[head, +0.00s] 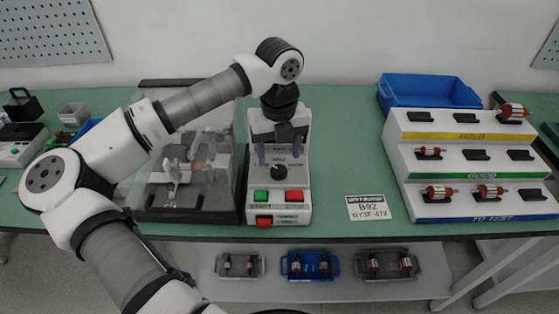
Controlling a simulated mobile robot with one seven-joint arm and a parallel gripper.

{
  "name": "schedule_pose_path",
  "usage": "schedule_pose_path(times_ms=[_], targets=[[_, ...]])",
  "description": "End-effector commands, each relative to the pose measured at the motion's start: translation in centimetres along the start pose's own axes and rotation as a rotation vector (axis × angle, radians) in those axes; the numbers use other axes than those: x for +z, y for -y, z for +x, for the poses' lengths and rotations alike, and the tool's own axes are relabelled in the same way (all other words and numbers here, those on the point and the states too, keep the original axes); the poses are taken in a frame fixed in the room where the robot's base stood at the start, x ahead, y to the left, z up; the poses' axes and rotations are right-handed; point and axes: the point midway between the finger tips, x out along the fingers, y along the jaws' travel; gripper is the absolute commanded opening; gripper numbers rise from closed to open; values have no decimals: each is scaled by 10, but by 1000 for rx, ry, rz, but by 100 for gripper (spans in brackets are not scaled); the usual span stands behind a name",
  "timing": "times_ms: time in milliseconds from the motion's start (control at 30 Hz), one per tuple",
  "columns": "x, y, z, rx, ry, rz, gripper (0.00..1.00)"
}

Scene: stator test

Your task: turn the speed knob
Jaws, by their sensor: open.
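The speed knob (279,173) is a small black knob on the sloped front panel of a white control box (304,205). My gripper (278,154) is above the panel with its fingers pointing down, open, one finger on each side above the knob. I cannot tell whether the fingers touch the panel. A green button (261,197) and a red button (294,197) sit below the knob. The top of the box is partly hidden by my gripper.
A clear-covered test fixture (190,205) stands left of the box. A white card (369,208) lies to the right. A stepped rack (455,173) with rotors stands further right, before a blue bin (427,88). Trays with rotors sit on the lower shelf (340,290).

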Motion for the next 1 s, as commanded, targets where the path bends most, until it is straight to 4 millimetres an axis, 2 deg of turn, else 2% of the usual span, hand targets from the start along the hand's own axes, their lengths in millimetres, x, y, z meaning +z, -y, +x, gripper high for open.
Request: schedule_pose_path(times_ms=[100, 300, 667, 1000], targets=[[-1, 0, 20, -2, -4, 0, 60], [0, 0, 43, -2, -1, 0, 60], [0, 0, 49, -1, 0, 1, 60], [0, 0, 49, -1, 0, 1, 17]])
